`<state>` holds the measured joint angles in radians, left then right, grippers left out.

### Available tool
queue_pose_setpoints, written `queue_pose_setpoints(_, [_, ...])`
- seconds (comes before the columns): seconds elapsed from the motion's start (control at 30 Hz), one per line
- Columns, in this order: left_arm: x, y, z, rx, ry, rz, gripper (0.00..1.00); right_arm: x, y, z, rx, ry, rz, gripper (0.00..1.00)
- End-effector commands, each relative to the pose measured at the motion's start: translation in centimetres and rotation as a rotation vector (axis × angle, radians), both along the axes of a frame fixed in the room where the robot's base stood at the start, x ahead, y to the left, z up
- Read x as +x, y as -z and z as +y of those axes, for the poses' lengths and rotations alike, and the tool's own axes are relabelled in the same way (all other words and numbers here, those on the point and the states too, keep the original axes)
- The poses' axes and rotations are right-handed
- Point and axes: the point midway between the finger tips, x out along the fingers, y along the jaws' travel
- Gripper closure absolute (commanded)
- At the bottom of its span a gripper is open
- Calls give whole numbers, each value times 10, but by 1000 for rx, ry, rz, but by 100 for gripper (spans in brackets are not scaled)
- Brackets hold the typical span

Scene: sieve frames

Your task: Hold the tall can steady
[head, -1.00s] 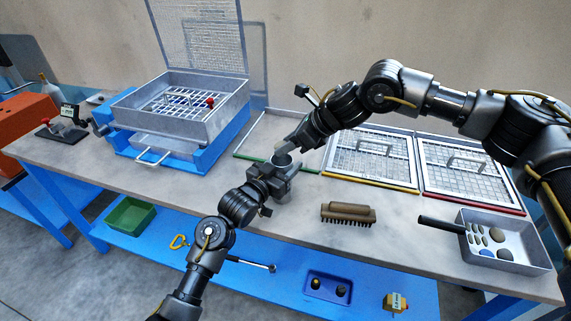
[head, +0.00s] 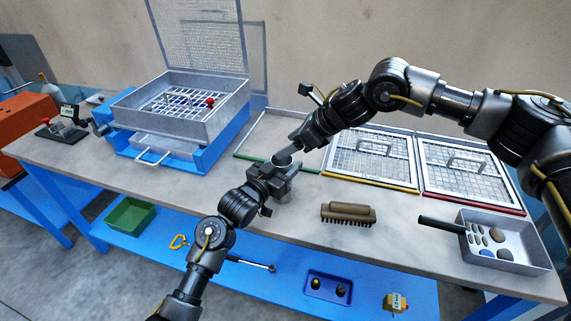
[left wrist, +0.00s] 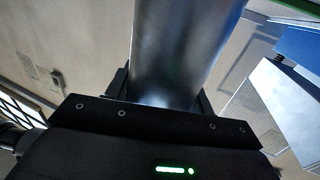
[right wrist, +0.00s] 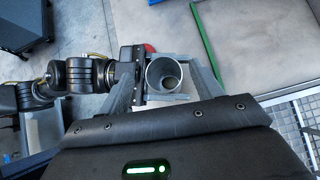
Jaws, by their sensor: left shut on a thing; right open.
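The tall can (head: 283,160) is a grey metal cylinder with an open top, near the middle of the worktable. My left gripper (head: 272,181) is shut around it from the front left. In the left wrist view the can (left wrist: 185,50) rises between the fingers. My right gripper (head: 296,147) is open just above and behind the can's rim. In the right wrist view the can (right wrist: 165,75) shows from above, its round mouth open, between the right fingers. I cannot tell if the right fingers touch it.
A sieve shaker (head: 180,110) stands at the left with its mesh lid up. Framed sieves (head: 372,158) lie at the back right. A brush (head: 347,213) and a metal tray (head: 530,262) with stones and a scoop lie at the front right. Bare table lies around the brush.

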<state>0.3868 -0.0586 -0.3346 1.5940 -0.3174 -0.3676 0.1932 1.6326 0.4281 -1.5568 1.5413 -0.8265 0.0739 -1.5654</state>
Motion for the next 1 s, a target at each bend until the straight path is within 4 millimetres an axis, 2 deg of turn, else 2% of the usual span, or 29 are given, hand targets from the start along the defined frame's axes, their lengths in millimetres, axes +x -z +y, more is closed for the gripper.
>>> queue_pose_setpoints(0.3, [0, 1, 0, 1, -1, 2, 100, -18, -47, -44, 2, 3, -4, 35])
queue_pose_setpoints(0.5, [0, 1, 0, 1, 0, 1, 100, -27, -69, -63, 1, 2, -3, 35])
queue_pose_setpoints(0.7, [0, 1, 0, 1, 0, 1, 100, -30, -76, -70, 1, 1, -1, 35])
queue_pose_setpoints(1.0, [0, 0, 0, 1, 0, 1, 100, -30, -76, -70, 1, 1, -1, 35])
